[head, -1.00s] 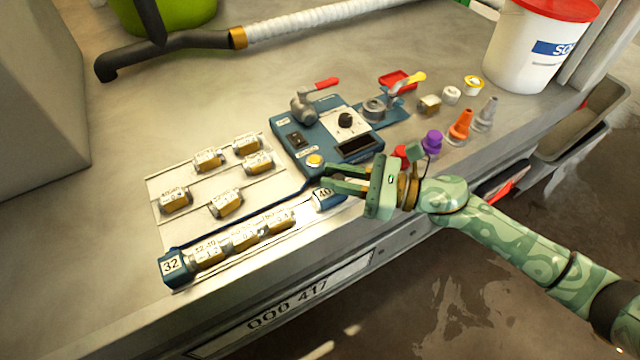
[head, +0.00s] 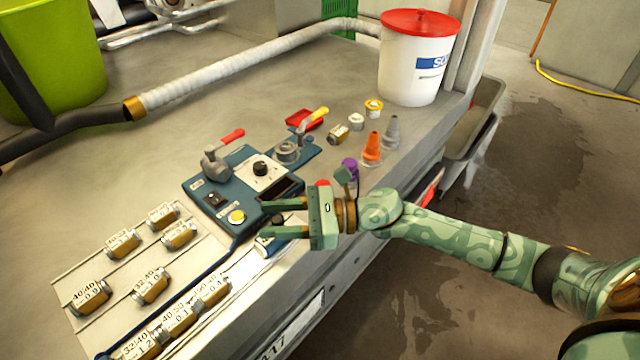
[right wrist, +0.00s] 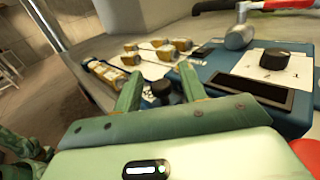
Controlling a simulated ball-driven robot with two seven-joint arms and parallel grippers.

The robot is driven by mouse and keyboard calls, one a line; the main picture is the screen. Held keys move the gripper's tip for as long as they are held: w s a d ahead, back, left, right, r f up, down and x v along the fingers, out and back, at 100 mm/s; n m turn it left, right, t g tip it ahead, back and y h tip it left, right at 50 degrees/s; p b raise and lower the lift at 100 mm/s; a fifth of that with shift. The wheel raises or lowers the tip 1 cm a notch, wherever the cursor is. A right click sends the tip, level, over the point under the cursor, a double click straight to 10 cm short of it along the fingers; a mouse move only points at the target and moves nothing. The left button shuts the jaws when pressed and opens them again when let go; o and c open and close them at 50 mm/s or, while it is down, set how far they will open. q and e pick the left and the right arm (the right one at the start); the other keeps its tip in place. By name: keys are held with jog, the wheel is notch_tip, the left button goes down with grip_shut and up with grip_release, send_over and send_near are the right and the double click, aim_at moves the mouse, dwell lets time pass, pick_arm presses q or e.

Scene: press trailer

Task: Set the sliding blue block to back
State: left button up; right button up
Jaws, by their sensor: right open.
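The sliding blue block (head: 268,247) sits at the right end of the rail along the bench's front edge, partly hidden by my right gripper. A black knob (head: 279,220) shows between the gripper's fingers, and the same knob shows in the right wrist view (right wrist: 161,89). I cannot tell whether it is touched. My right gripper (head: 267,219) is open, with its fingers pointing left over the block's end of the rail. In the right wrist view the two green fingers (right wrist: 160,86) stand apart on either side of the knob. My left gripper is not in view.
A blue control panel (head: 215,185) with a yellow button (head: 237,216) and a red-handled valve (head: 215,163) stands just behind the gripper. Several labelled brass fittings (head: 150,285) lie at the left. Purple and orange nozzles (head: 371,148) and a white bucket (head: 415,75) stand farther right.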

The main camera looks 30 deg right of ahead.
pick_arm(q)
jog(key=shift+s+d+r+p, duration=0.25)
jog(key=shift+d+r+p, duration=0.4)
jog(key=shift+p, duration=0.4)
pick_arm(e)
jog(key=v, duration=1.6)
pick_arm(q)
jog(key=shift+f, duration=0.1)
pick_arm(e)
jog(key=shift+d, duration=0.15)
